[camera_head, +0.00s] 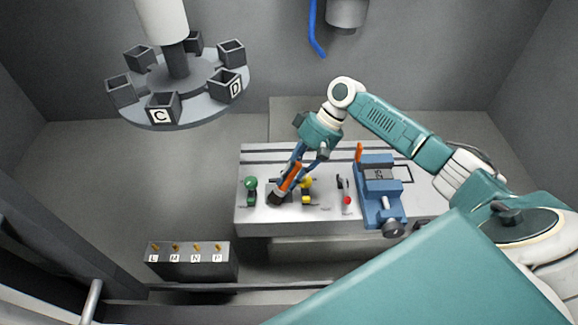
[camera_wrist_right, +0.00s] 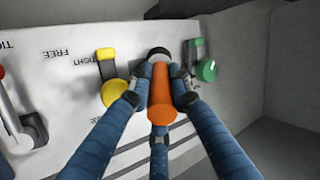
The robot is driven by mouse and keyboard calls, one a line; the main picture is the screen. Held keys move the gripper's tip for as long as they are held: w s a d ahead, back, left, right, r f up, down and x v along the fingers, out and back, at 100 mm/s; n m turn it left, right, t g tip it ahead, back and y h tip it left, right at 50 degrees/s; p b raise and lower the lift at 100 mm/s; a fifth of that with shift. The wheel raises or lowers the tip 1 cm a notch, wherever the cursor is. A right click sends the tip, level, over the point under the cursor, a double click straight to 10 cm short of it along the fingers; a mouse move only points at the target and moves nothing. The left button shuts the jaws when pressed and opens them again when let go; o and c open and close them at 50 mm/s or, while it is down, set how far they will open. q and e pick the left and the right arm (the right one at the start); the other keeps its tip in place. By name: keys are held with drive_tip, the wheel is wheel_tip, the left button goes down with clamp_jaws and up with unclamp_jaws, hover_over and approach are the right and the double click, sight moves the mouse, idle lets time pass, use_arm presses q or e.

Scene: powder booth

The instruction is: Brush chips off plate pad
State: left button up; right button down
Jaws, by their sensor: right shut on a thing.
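My right gripper (camera_head: 288,180) is shut on an orange-handled tool (camera_head: 290,177), likely the brush, above the light bench (camera_head: 262,222). The tool's dark lower end (camera_head: 276,197) is at the bench top between the green and yellow knobs; I cannot tell if it touches. In the right wrist view my blue fingers (camera_wrist_right: 160,88) close around the orange handle (camera_wrist_right: 162,100), with a dark and pale end (camera_wrist_right: 158,53) beyond. A dark-outlined rectangle (camera_head: 405,175) lies beside the blue vise; I cannot tell if it is the plate pad. No chips can be made out. My left gripper is out of view.
Green knob (camera_head: 250,184), yellow knob (camera_head: 306,183) and red-tipped lever (camera_head: 347,199) stand near the tool. The blue vise (camera_head: 378,190) is to their right. A carousel of boxes (camera_head: 178,85) hangs upper left. A dark labelled block (camera_head: 190,262) stands lower left.

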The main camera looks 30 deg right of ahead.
drive_tip(key=shift+s+a, duration=0.25)
drive_tip(key=shift+s, duration=0.4)
drive_tip(key=shift+f, duration=0.1)
drive_tip(key=shift+w+r, duration=0.1)
drive_tip(key=shift+r, duration=3)
drive_tip(key=shift+r, duration=1.55)
drive_tip(key=shift+f, duration=0.15)
